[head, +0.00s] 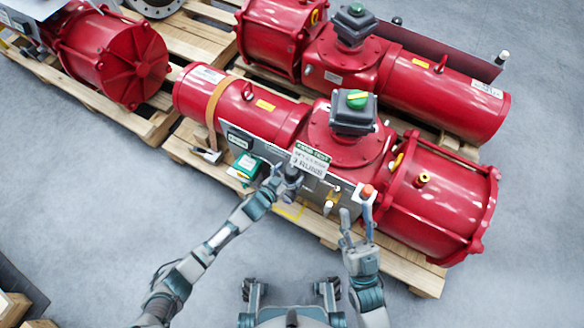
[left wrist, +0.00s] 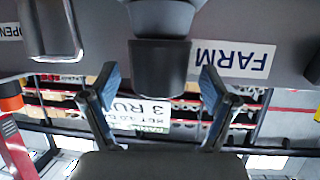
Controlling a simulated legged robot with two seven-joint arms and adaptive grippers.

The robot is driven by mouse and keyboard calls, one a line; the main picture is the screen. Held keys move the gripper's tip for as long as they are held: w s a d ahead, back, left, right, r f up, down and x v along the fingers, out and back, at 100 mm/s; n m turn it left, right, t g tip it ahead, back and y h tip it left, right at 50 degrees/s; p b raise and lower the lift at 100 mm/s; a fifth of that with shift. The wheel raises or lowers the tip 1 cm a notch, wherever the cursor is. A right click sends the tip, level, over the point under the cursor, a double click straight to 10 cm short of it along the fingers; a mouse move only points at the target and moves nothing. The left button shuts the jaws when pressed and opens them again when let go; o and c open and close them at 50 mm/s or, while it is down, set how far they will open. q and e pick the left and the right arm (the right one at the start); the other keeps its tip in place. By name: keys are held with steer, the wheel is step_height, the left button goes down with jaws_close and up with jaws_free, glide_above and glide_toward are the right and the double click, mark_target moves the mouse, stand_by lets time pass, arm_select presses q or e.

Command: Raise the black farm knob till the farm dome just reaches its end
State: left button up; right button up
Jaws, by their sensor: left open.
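In the left wrist view, which looks upside down, a black farm knob (left wrist: 160,68) hangs from a dark grey panel beside an upside-down FARM label (left wrist: 233,59). My left gripper (left wrist: 160,88) is open, with one blue fingertip on each side of the knob and gaps showing between. In the head view my left gripper (head: 283,178) is at the front of the red actuator (head: 340,145), below the white sign, and hides most of the knob. My right gripper (head: 357,218) has its fingers apart, just below an orange-red button (head: 367,191). I cannot tell which part is the farm dome.
A white sign (head: 310,160) stands just above my left gripper. A metal handle (left wrist: 52,30) and an OPEN label (left wrist: 10,32) are on the panel. A brass fitting (head: 331,200) sits between my grippers. A wooden pallet (head: 405,272) edges the front; grey floor lies clear at left.

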arm_select(q)
steer(key=shift+x, duration=0.75)
steer(key=shift+w+d+b, duration=0.15)
steer(key=shift+d+b, duration=0.05)
steer(key=shift+b, duration=0.1)
arm_select(e)
steer(key=shift+s+d+r+m+t, duration=0.15)
steer(key=shift+s+r+t, duration=0.2)
steer(key=shift+s+t, duration=0.15)
steer(key=shift+s+d+r+m+t, duration=0.15)
steer(key=shift+s+r+t, duration=0.15)
steer(key=shift+s+t, duration=0.15)
